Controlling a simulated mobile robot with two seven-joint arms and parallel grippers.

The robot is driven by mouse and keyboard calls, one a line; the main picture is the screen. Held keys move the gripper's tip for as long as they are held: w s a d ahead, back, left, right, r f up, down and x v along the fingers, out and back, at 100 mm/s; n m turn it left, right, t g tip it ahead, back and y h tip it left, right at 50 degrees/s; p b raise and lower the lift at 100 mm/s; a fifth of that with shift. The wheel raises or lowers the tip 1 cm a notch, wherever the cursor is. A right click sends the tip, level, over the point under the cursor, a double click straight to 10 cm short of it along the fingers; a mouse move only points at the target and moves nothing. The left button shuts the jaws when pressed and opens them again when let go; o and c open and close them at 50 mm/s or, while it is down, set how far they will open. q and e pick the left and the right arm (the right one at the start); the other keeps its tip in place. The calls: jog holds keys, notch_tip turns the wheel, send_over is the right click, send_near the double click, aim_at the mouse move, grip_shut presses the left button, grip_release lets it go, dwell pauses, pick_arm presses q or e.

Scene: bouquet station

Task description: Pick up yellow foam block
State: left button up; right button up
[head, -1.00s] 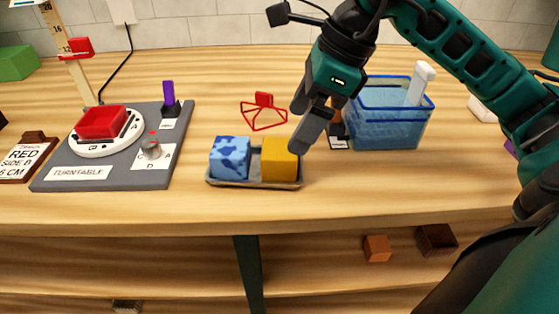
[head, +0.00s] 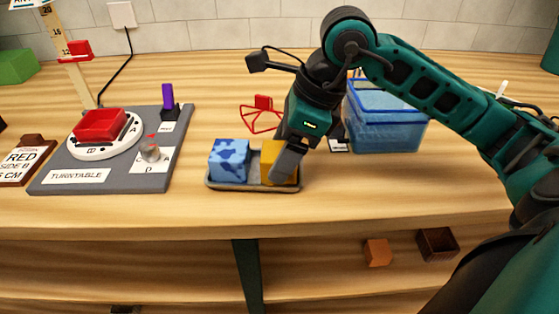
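The yellow foam block (head: 267,162) sits in the right half of a shallow grey tray (head: 233,186) on the table. A blue patterned block (head: 229,158) sits beside it in the left half. My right gripper (head: 284,160) is down at the yellow block, with one grey finger in front of its right side, covering part of it. The other finger is mostly hidden, so I cannot tell whether the fingers touch or grip the block. My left gripper is not in view.
A blue translucent bin (head: 385,125) stands behind and right of the tray. A red wire frame (head: 262,115) lies behind it. A grey turntable board (head: 110,178) with a red dish (head: 101,124) is at left. The table right of the tray is clear.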

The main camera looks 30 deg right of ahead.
jog(key=c, duration=0.8)
